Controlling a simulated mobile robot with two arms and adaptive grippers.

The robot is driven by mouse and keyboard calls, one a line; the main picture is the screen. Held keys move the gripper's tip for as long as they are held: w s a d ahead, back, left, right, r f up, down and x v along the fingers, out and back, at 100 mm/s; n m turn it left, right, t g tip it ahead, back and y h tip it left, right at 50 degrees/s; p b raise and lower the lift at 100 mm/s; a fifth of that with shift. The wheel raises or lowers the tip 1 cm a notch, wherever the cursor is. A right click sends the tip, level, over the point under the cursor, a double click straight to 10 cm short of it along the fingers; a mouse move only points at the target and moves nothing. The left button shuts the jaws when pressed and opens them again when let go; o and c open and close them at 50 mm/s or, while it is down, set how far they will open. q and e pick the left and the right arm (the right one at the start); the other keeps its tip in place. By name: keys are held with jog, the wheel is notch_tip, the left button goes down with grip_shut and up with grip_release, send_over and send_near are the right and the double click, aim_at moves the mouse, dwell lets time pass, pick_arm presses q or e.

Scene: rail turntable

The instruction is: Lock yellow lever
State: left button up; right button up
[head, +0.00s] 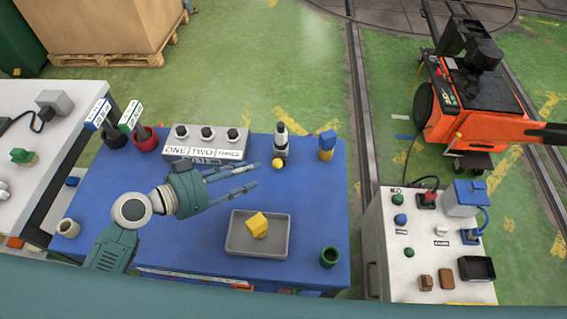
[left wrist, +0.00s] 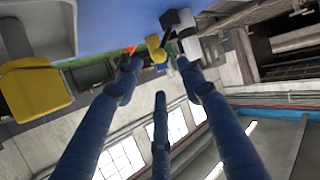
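On the blue table, a small device with a yellow round knob (head: 278,163) low at its front and a grey and black upright top (head: 281,138) stands right of the grey button box. My left gripper (head: 254,176) is open and empty, its fingers spread and pointing right, with the tips a little left of the yellow knob. I see no contact with it. In the left wrist view the gripper (left wrist: 160,70) has its fingers apart, and a yellow rounded part (left wrist: 155,48) shows beyond the tips. Whether the lever is locked cannot be told. My right gripper is not in view.
A grey tray (head: 236,246) holds a yellow block (head: 257,223). The grey box (head: 205,143) labelled ONE, TWO, THREE is behind the gripper. A blue and yellow piece (head: 327,145) stands at the back right, and a green cup (head: 329,257) at the front right.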

aim_at(274, 164)
pick_arm(q)
jog(key=p+x, duration=0.1)
jog(key=x, duration=0.2)
jog(key=shift+w+d+r+p, duration=0.1)
jog(key=shift+w+d+p, duration=0.2)
jog(key=shift+d+p, duration=0.05)
jog(key=p+x, duration=0.1)
jog(key=x, duration=0.4)
jog(key=shift+w+d+f, duration=0.15)
jog(key=shift+d+f, duration=0.05)
jog(key=shift+f, duration=0.1)
jog(key=shift+w+d+f+p, duration=0.25)
jog(key=shift+w+d+p, duration=0.05)
jog(key=shift+d+p, duration=0.05)
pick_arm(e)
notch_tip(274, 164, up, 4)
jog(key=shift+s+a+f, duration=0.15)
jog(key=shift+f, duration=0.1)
